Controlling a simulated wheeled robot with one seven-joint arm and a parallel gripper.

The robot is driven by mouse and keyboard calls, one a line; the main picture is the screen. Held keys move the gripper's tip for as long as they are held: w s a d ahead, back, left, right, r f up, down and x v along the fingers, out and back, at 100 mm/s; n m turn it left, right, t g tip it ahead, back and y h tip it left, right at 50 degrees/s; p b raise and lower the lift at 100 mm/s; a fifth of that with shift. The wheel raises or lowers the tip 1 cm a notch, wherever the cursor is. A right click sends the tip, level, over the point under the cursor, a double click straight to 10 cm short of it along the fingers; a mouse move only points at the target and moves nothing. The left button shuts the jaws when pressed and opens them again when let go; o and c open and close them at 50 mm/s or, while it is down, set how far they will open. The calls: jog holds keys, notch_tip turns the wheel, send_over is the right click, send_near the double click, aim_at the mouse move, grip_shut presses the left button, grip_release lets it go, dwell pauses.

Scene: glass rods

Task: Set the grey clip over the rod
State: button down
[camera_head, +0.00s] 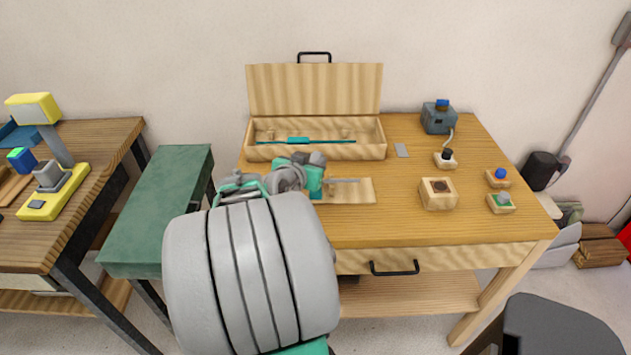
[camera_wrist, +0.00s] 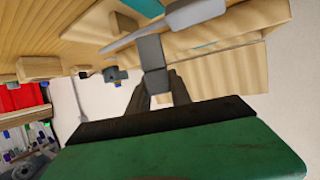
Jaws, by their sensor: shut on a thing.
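My gripper (camera_wrist: 160,92) is shut on the grey clip (camera_wrist: 152,62), a small block between the dark fingertips. In the wrist view the clip's far end overlaps a pale grey rod (camera_wrist: 122,43); I cannot tell whether they touch or whether the clip sits around it. In the head view the grey rod (camera_head: 345,180) lies over a pale wooden board (camera_head: 358,194), its left part hidden by my wrist. The clip and fingertips are hidden there. A thin teal rod (camera_head: 335,141) with a teal middle sleeve lies in the open wooden box (camera_head: 372,152) behind.
The box lid (camera_head: 315,90) stands up at the back. A flat grey piece (camera_head: 401,150) lies right of the box. A wooden block (camera_head: 438,194) and several small devices stand on the table's right. A green bench (camera_head: 160,205) is at left. The table's front right is clear.

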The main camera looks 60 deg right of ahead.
jog(key=shift+w+d+f, duration=0.2)
jog(key=shift+d+f, duration=0.45)
jog(key=shift+f, duration=0.2)
jog(key=shift+w+d+f+b, duration=0.1)
jog(key=shift+d+f+b, duration=0.1)
jog(key=shift+f+b, duration=0.6)
jog(key=shift+d+f+b, duration=0.2)
jog(key=shift+f+b, duration=0.3)
jog(key=shift+f, duration=0.6)
jog(key=shift+f, duration=0.15)
jog(key=c, duration=1.2)
grip_release()
jog(key=shift+o, duration=0.2)
jog(key=shift+r, duration=0.25)
jog(key=v, duration=1.2)
